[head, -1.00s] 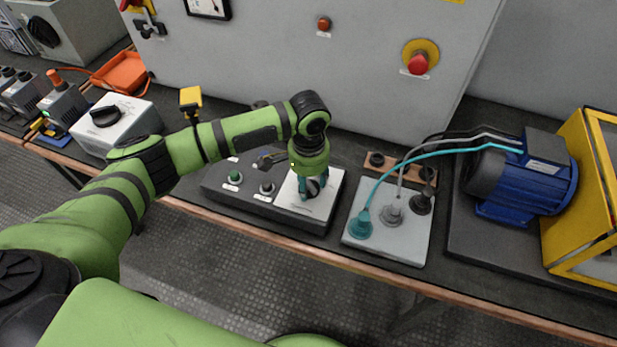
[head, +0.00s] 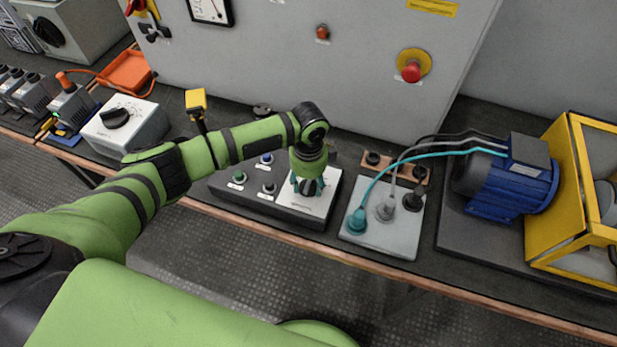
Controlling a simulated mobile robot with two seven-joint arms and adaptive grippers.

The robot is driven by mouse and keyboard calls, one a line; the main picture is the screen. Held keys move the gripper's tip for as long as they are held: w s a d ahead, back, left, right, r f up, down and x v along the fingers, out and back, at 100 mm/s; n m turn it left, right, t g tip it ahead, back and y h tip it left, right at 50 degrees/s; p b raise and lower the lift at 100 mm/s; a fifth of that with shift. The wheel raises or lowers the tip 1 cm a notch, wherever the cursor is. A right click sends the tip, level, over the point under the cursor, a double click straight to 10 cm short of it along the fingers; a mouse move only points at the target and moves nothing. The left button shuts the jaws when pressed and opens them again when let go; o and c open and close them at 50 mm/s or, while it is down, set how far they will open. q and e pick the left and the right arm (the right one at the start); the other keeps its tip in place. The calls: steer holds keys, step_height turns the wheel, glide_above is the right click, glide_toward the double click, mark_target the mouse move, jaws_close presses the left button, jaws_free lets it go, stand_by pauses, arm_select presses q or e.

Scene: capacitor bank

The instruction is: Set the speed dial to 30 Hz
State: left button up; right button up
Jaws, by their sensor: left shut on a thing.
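The speed dial (head: 309,188) is a dark knob on the white plate (head: 318,207) at the right end of a dark control box (head: 262,206). My left gripper (head: 308,184) points down from above and is shut on the dial. The gripper and wrist hide much of the knob and the scale, so I cannot read the setting. My right gripper is not in view.
Push buttons (head: 237,177) sit left of the dial. A grey plate (head: 378,240) with teal and grey plugs is to the right, wired to a blue motor (head: 512,180). A grey cabinet (head: 300,75) stands behind; a white box (head: 125,125) is at left.

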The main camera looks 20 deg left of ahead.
arm_select(q)
steer(key=shift+s+f+m, duration=0.2)
steer(key=shift+s+m, duration=0.05)
steer(key=shift+m, duration=0.95)
steer(key=o, duration=1.2)
steer(key=shift+w+r, duration=0.1)
